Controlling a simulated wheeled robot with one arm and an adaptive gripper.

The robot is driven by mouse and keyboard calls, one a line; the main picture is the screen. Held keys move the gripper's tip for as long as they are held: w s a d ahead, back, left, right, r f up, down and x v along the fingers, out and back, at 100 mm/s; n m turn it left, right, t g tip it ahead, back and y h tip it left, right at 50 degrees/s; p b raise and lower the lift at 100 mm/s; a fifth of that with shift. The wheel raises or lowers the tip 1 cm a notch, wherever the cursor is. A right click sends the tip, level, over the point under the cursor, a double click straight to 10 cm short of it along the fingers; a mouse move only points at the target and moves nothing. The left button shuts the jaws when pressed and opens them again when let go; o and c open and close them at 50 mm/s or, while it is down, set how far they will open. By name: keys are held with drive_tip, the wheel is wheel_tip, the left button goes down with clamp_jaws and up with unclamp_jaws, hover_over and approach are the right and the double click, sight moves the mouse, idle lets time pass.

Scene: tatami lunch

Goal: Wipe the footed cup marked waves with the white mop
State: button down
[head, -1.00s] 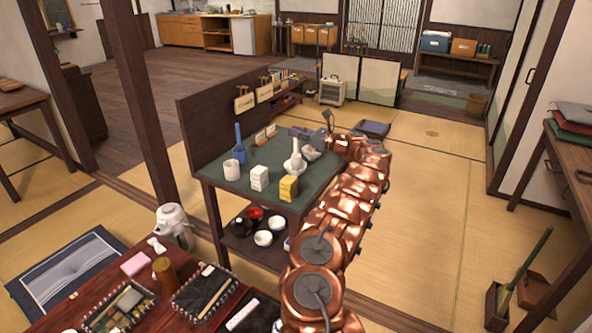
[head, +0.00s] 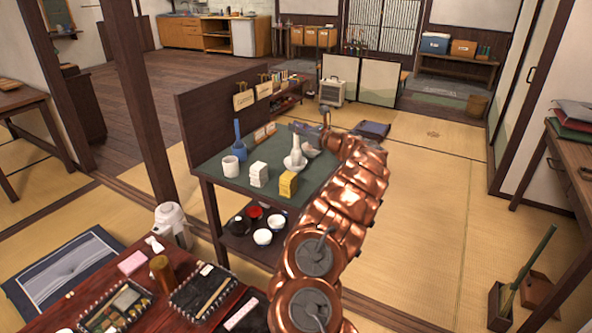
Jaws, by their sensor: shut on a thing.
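My gripper (head: 325,124) is at the far right corner of the green-topped table (head: 213,168), small and largely hidden by my copper arm. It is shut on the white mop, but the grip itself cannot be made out. A white upright shape (head: 296,148) with a wide base, which looks like the mop, stands just left of the gripper. A pale rounded vessel (head: 311,150) is close beside it. A white cup (head: 230,166) stands at the table's left. The wave mark is too small to read, so I cannot tell which vessel bears it.
A blue upright tool (head: 238,148), a white box stack (head: 259,174) and a yellow box (head: 288,183) stand on the table. Bowls (head: 263,237) sit on its lower shelf. A dark panel (head: 225,112) closes its back left. Open tatami (head: 430,220) lies to the right.

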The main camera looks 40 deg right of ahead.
drive_tip(key=shift+a+h, duration=0.1)
drive_tip(key=shift+h, duration=0.2)
drive_tip(key=shift+m+h+b, duration=0.7)
drive_tip(key=shift+h+b, duration=0.1)
drive_tip(key=shift+b, duration=0.35)
drive_tip(key=shift+h, duration=0.3)
drive_tip(key=m+h+b, duration=0.1)
drive_tip(key=h+b, duration=0.1)
drive_tip(key=b, duration=0.1)
drive_tip(key=shift+w+f+m, duration=0.1)
drive_tip(key=shift+m, duration=0.2)
drive_tip(key=m+h+b, duration=0.1)
drive_tip(key=b, duration=0.2)
drive_tip(key=m+h+b, duration=0.1)
drive_tip(key=h+b, duration=0.1)
drive_tip(key=b, duration=0.1)
drive_tip(key=shift+w+f+g, duration=0.1)
drive_tip(key=shift+f+g, duration=0.05)
drive_tip(key=shift+g, duration=0.25)
drive_tip(key=m+g+h+b, duration=0.1)
drive_tip(key=m+h+b, duration=0.1)
drive_tip(key=b, duration=0.5)
drive_tip(key=shift+f+g+h, duration=0.1)
drive_tip(key=shift+g+h, duration=0.2)
drive_tip(key=shift+h, duration=0.3)
